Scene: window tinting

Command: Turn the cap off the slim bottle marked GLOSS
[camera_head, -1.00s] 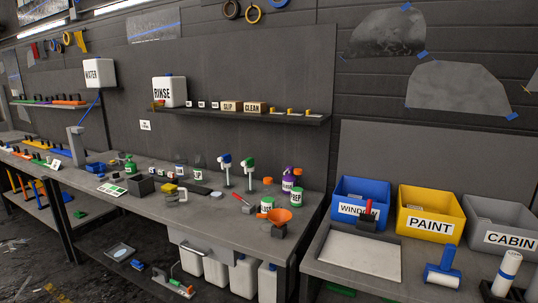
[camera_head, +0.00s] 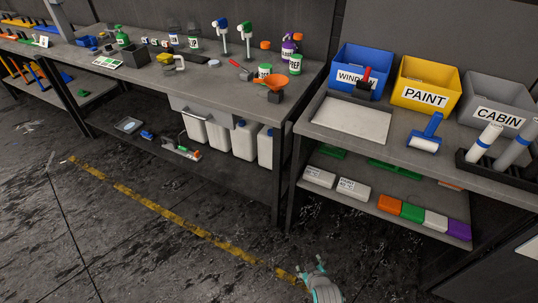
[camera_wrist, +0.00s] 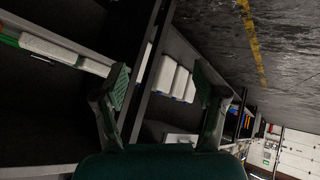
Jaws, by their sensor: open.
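I cannot read the word GLOSS on any label, so I cannot tell which bottle is the slim one. Bottles stand at the right end of the long workbench: a purple-and-white bottle (camera_head: 288,48) and a green-and-white one marked PREP (camera_head: 296,63). A white-and-green container (camera_head: 264,72) stands nearer. Small labelled containers (camera_head: 193,43) stand further left. My gripper (camera_head: 314,266) is low over the floor, in front of the benches and apart from everything. In the wrist view my gripper (camera_wrist: 162,84) has its fingers spread, with nothing between them.
An orange funnel (camera_head: 275,82) stands near the bench's right end. White jugs (camera_head: 243,140) stand underneath. The floor before the benches (camera_head: 180,245) is clear.

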